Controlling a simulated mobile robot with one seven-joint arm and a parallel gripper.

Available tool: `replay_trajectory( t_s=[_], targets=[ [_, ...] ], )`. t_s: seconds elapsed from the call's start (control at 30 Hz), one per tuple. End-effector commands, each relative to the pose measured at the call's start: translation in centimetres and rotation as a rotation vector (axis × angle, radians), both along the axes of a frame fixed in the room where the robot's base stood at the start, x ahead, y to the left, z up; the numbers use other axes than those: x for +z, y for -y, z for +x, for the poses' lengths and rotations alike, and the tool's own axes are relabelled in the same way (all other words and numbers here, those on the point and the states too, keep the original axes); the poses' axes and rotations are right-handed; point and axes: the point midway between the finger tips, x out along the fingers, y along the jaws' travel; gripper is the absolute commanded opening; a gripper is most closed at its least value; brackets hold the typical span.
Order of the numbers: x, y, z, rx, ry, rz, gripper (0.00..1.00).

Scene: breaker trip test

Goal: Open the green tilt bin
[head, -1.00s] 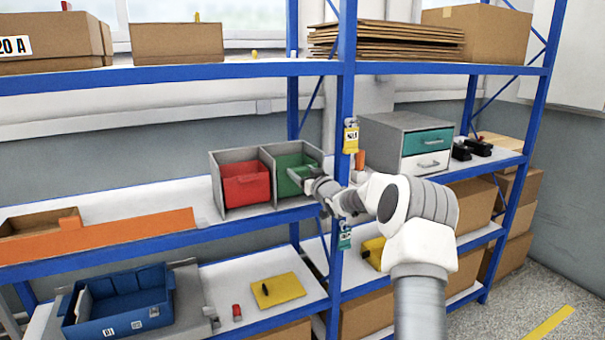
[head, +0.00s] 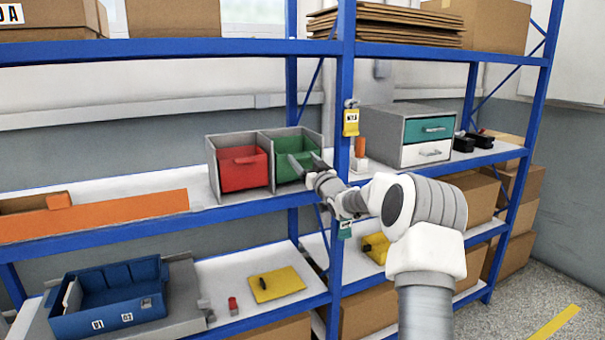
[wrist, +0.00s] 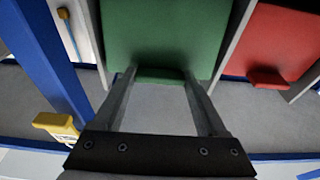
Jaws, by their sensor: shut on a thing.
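The green tilt bin (head: 284,168) sits beside the red bin (head: 242,169) in a grey two-compartment housing on the middle shelf. Its front also fills the top middle of the wrist view (wrist: 165,35). My gripper (head: 303,160) is at the green bin's front. In the wrist view, its two fingers (wrist: 160,77) reach either side of the green handle lip (wrist: 160,72), and it is shut on that handle. The green front looks close to upright; any slight tilt is hard to tell. My fingers hide part of the front in the head view.
A blue tray (head: 107,300) sits on the lower shelf.

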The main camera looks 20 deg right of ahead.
Motion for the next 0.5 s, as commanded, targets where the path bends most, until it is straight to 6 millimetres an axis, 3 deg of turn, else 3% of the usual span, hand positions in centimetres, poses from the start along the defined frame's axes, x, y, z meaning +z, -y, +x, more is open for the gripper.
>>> replay_trajectory(
  t_s=[0.03,0.5],
  targets=[
    [-1.2,0.0,-0.2,0.000,0.024,-0.001,0.00],
    [-2.4,0.1,-2.0,0.000,0.249,0.007,0.00]
  ],
)
